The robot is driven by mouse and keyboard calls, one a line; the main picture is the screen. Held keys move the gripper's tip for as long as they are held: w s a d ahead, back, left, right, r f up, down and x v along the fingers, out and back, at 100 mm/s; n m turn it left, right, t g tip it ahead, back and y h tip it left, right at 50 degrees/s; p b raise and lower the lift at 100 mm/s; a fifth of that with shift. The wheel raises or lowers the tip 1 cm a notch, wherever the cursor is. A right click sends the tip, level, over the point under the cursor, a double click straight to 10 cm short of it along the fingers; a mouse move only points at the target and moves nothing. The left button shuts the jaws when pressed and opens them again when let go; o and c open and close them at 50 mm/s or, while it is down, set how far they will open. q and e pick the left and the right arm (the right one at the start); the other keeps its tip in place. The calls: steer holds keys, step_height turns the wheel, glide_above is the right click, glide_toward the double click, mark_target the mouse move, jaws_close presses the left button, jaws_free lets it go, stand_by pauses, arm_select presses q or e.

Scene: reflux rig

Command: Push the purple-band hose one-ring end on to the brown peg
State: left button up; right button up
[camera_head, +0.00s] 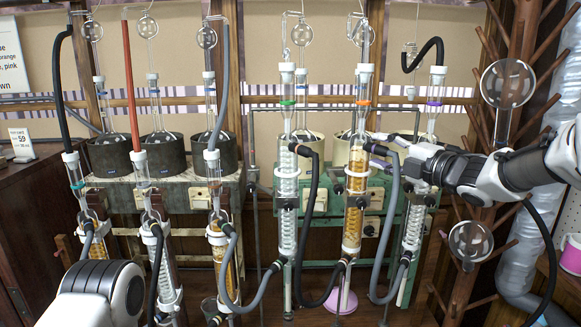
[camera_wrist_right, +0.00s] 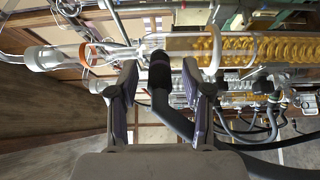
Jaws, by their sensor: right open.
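A grey hose with a black end cuff (camera_wrist_right: 160,72) stands between the fingers of my right gripper (camera_wrist_right: 160,95) in the wrist view. The cuff is up against the side of a glass column with amber filling (camera_wrist_right: 250,45). In the head view my right gripper (camera_head: 385,152) is open beside that column's upper side. The grey hose (camera_head: 393,200) hangs below it and loops to the foot of the rightmost column, which carries a purple band (camera_head: 434,103). The peg is hidden behind the cuff, so its colour and how far the cuff sits on it cannot be told. My left gripper is out of view.
Several glass columns stand in a row, with other hoses such as a black one (camera_head: 310,220) close by. A wooden rack with pegs (camera_head: 500,50) and a translucent duct (camera_head: 545,190) stand at the right. A dark cabinet (camera_head: 35,230) is at the left.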

mark_target(387, 153)
jaws_close()
steer(key=shift+s+d, duration=0.1)
steer(key=shift+d, duration=0.05)
steer(key=shift+s+d, duration=0.1)
steer(key=shift+s, duration=0.05)
steer(key=shift+b+v, duration=0.35)
steer(key=shift+v, duration=0.4)
steer(key=shift+s+d, duration=0.15)
steer(key=shift+s, duration=0.1)
steer(key=shift+b+v, duration=0.5)
steer(key=shift+v, duration=1.2)
